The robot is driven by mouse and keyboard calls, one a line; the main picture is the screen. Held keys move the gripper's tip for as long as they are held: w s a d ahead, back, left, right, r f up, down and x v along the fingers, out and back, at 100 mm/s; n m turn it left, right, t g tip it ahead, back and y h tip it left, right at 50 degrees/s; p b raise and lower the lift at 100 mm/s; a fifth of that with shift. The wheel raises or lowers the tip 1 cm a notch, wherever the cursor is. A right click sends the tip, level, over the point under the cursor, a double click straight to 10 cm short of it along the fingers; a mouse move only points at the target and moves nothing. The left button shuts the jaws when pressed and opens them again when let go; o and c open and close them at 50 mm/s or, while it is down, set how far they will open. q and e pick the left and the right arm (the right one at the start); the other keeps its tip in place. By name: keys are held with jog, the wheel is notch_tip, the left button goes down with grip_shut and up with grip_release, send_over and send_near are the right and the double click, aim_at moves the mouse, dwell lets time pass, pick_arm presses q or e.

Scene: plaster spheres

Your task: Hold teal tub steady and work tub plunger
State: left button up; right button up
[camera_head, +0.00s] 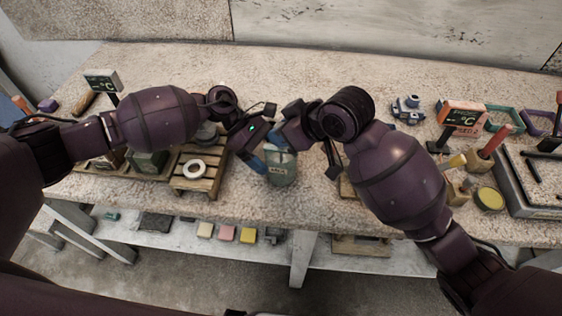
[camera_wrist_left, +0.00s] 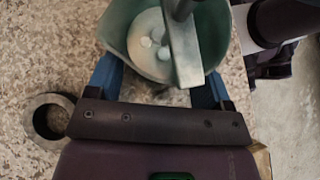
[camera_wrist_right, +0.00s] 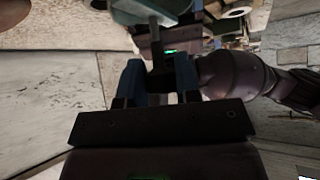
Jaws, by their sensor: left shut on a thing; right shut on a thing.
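The teal tub (camera_head: 281,171) with a dark-lettered label stands on the stone-like worktop in the middle. My left gripper (camera_head: 257,160) is shut on the tub's side; in the left wrist view its blue fingers (camera_wrist_left: 158,82) lie at the tub's near wall (camera_wrist_left: 118,30). Inside the tub shows a pale round plunger plate (camera_wrist_left: 150,45) with round spots, and a grey bar above it. My right gripper (camera_wrist_right: 160,72) is shut on the dark upright plunger rod (camera_wrist_right: 158,45), above the tub. In the head view my right wrist hides most of the plunger and the right fingertips.
A wooden pallet (camera_head: 187,184) with a grey ring (camera_head: 194,169) stands left of the tub. The worktop's front strip below the tub is clear.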

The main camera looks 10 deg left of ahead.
jog(key=shift+r, duration=1.15)
jog(key=shift+f, duration=2.25)
jog(key=shift+r, duration=2.25)
jog(key=shift+f, duration=0.1)
